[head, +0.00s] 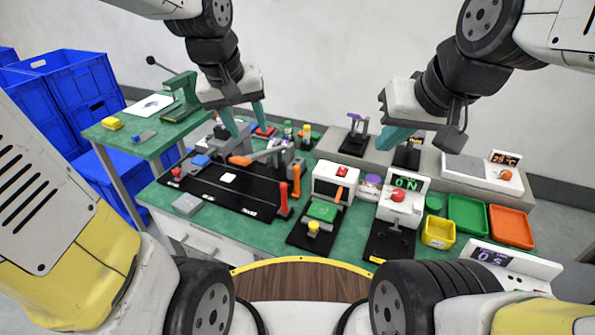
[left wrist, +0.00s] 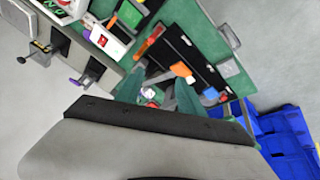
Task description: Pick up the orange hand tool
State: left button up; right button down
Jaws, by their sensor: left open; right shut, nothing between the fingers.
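The orange hand tool (head: 240,160) appears to be the short orange piece at the back of the black fixture board (head: 215,192), beside a grey bar. It also shows in the left wrist view (left wrist: 181,69), just beyond the fingers. My left gripper (head: 246,122) is open and empty, above the back of the bench and behind the orange piece. Its teal fingers (left wrist: 158,92) point towards the board in the left wrist view, apart from the tool. My right gripper (head: 396,138) is shut and empty, raised above the grey rear shelf.
Upright red (head: 283,197) and orange (head: 296,180) levers stand at the board's right end. Test boxes (head: 334,180), a green tray (head: 467,213) and an orange tray (head: 511,226) fill the right side. Blue crates (head: 75,85) stand at the left, beside a small green table (head: 140,137).

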pick_arm(q)
jog(key=w+d+f+n+g+y, duration=0.1)
jog(key=w+d+f+n+g, duration=0.1)
jog(key=w+d+f, duration=0.6)
jog(key=y, duration=0.1)
send_over(296, 177)
jog(key=shift+n+g, duration=0.4)
notch_tip(296, 177, down, 10)
jog(key=shift+s+f, duration=0.15)
jog(key=shift+f, duration=0.05)
jog(key=f, duration=0.2)
jog(key=w+f, duration=0.1)
jog(key=f, duration=0.4)
jog(key=shift+w+f, duration=0.35)
jog(key=shift+c, duration=0.3)
grip_shut()
